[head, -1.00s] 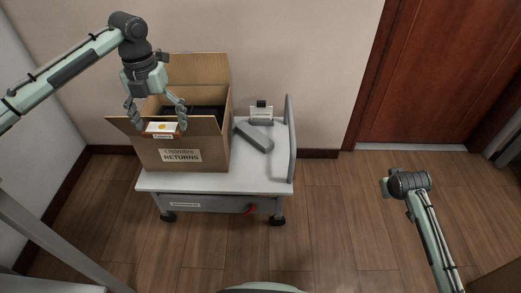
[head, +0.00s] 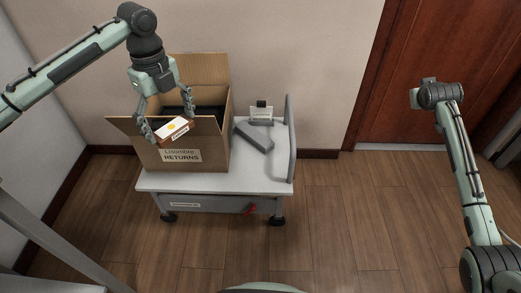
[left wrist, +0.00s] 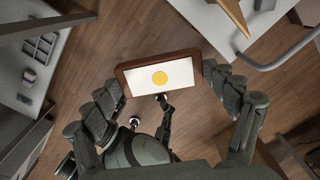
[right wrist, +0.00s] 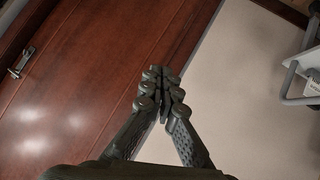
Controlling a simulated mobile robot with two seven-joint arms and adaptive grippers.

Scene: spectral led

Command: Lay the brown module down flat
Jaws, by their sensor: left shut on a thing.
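The brown module (head: 176,130) is a small brown block with a white face and a yellow dot. My left gripper (head: 170,122) is shut on it, one finger at each end, and holds it tilted above the front of the open carton. In the left wrist view the module (left wrist: 159,78) sits between the fingertips with its white face towards the camera. My right gripper (right wrist: 162,88) is shut and empty, its fingertips together, away from the cart near the door.
The open carton (head: 190,156), labelled RETURNS, stands on the left of a white cart (head: 225,178) with dark contents inside. A grey bar (head: 254,137) and a small sign (head: 261,114) are to its right. The cart's front right top is bare. A door (head: 440,60) is at right.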

